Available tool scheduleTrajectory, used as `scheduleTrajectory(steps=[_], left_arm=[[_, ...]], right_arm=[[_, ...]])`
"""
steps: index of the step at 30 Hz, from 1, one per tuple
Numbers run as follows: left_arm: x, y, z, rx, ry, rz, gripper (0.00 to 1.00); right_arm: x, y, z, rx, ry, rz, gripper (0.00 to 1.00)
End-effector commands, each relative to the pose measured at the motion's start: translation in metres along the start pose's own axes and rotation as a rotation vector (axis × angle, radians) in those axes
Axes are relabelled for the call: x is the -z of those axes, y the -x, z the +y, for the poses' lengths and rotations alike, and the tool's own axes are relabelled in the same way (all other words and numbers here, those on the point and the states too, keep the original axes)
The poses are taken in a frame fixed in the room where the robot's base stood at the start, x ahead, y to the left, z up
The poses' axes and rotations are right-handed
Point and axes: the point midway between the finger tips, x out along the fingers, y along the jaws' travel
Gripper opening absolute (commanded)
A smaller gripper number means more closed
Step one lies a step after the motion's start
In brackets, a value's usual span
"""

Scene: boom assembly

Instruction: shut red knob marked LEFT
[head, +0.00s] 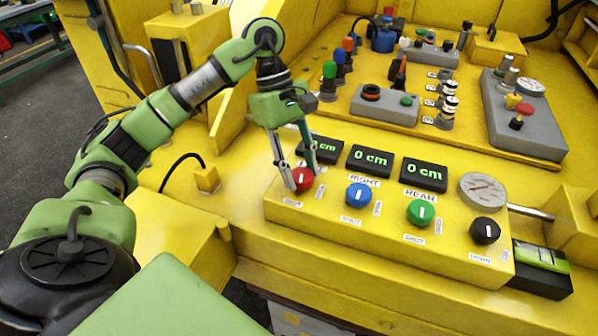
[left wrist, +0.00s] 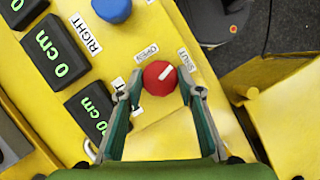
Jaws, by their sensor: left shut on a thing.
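The red knob (head: 302,179) is at the left end of the yellow control box, below the leftmost display. In the left wrist view the red knob (left wrist: 160,78) carries a white pointer line that points up and right, toward the SHUT label (left wrist: 190,61). The OPEN label (left wrist: 146,54) is on its other side. My left gripper (head: 299,180) comes down over the knob, and its fingers (left wrist: 160,92) stand on both sides of it, shut on it. The LEFT label is partly hidden by a finger. My right gripper is not in view.
To the right on the same box are a blue knob (head: 359,195), a green knob (head: 420,212), a black knob (head: 485,231) and a round gauge (head: 483,191). Displays reading 0 cm (head: 371,161) stand behind them. Levers and grey boxes (head: 385,104) fill the panel behind.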

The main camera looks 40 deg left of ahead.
Motion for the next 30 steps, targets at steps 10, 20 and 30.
scheduleTrajectory(steps=[10, 20, 30], left_arm=[[-0.0002, -0.0004, 0.0022, 0.083, -0.206, 0.001, 0.12], [-0.0001, -0.0002, 0.0023, 0.115, -0.281, 0.001, 0.12], [-0.0002, -0.0003, 0.0020, 0.118, -0.288, 0.001, 0.12]], right_arm=[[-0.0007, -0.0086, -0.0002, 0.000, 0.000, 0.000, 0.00], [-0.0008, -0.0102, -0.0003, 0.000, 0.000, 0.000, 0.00], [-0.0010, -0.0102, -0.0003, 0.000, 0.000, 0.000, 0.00]])
